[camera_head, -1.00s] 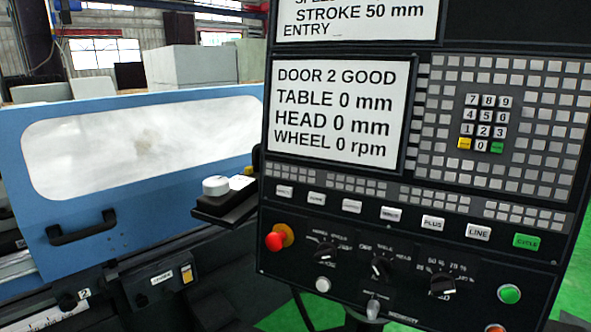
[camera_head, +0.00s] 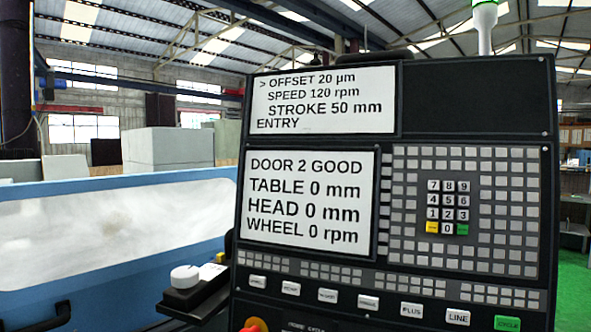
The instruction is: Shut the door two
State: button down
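A blue sliding door (camera_head: 95,255) with a long, cloudy window (camera_head: 110,228) fills the left side of the head view. Its black handle (camera_head: 40,317) shows at the lower left, cut by the bottom edge. I cannot tell from this view whether this is door two, or how far it is shut. The control panel (camera_head: 395,200) stands to the right, and its lower screen (camera_head: 308,202) reads "DOOR 2 GOOD". My gripper is not in view.
A white round knob (camera_head: 184,276) sits on a black arm left of the panel. A red button (camera_head: 254,325) shows at the bottom edge. Grey blocks (camera_head: 168,150) stand behind the door. Green floor (camera_head: 573,270) is open at the right.

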aim_at(46, 241)
jog(key=u, duration=0.55)
jog(key=i+j+u, duration=0.15)
jog(key=i+u, duration=0.55)
jog(key=i, duration=0.15)
jog(key=i+l+u, duration=0.1)
jog(key=i, duration=0.7)
